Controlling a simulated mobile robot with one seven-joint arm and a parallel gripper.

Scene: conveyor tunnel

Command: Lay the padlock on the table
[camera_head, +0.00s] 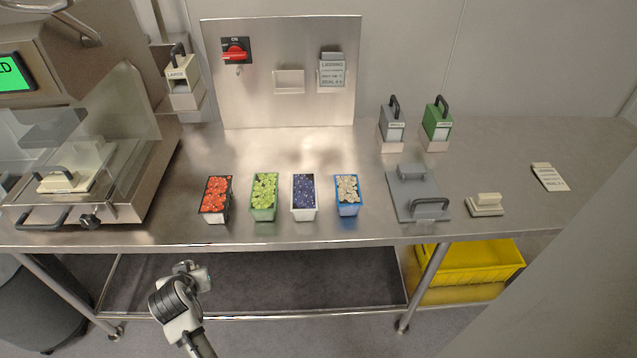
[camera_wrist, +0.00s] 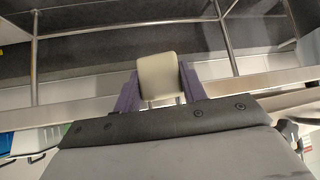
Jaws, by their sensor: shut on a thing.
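My gripper (camera_wrist: 159,72) is shut on a pale beige block with thin metal prongs below it, which I take to be the padlock (camera_wrist: 158,78). The two purple fingers press on its sides. In the camera_head view my gripper (camera_head: 194,274) is in front of the steel table (camera_head: 310,150), beyond its front edge. The padlock cannot be told apart clearly there. The table edge also crosses the camera_wrist view behind the fingers.
Red (camera_head: 216,198), green (camera_head: 264,195), purple (camera_head: 304,196) and blue-rimmed (camera_head: 347,194) tubs stand mid-table. A grey plate with a handle (camera_head: 418,192) and beige block (camera_head: 486,205) lie right. A clear-covered machine (camera_head: 80,185) stands left. Bare steel lies behind the tubs.

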